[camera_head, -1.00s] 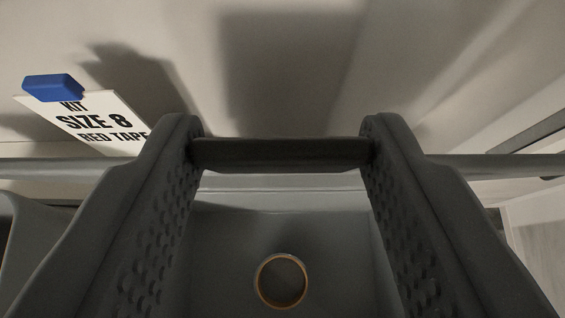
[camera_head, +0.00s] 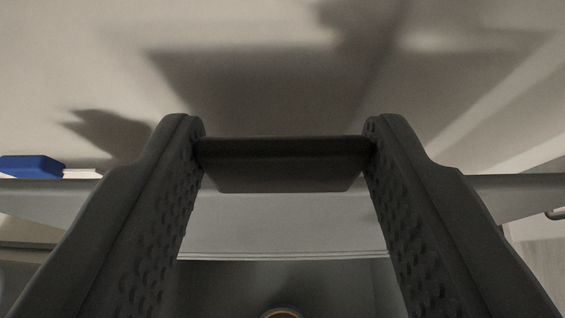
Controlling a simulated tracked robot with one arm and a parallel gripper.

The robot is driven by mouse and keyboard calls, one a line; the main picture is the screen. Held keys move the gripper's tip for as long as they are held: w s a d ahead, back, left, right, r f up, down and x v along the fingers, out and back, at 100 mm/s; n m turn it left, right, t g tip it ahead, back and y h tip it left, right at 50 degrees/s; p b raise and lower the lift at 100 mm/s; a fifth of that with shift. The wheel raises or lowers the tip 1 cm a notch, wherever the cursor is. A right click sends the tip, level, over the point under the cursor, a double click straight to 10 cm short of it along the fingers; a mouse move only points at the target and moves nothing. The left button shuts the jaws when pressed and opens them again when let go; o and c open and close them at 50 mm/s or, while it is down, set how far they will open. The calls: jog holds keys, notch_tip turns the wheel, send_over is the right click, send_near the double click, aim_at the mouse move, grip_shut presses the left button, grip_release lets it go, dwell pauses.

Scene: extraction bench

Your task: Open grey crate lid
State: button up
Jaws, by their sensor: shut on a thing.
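My gripper (camera_head: 284,150) is shut on the dark handle bar (camera_head: 284,172) of the grey crate lid, one finger at each end of it. The grey lid (camera_head: 280,228) shows as a broad band behind and below the handle, spanning the picture. It is tilted up, with a gap below its lower edge. The grey crate's inside (camera_head: 230,285) shows under that edge, between my fingers. The rim of a tan ring (camera_head: 283,313) shows in the crate at the bottom edge of the view, mostly cut off.
A blue block (camera_head: 30,167) with a white card edge (camera_head: 83,174) beside it shows at the left. A pale wall (camera_head: 100,50) with shadows fills the top. A light floor area (camera_head: 540,265) shows at the lower right.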

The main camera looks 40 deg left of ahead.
jog(key=shift+w+a+r, duration=0.2)
jog(key=shift+a, duration=0.1)
jog(key=shift+c, duration=0.2)
jog(key=o, duration=1.4)
jog(key=shift+f, duration=0.1)
jog(key=shift+d, duration=0.1)
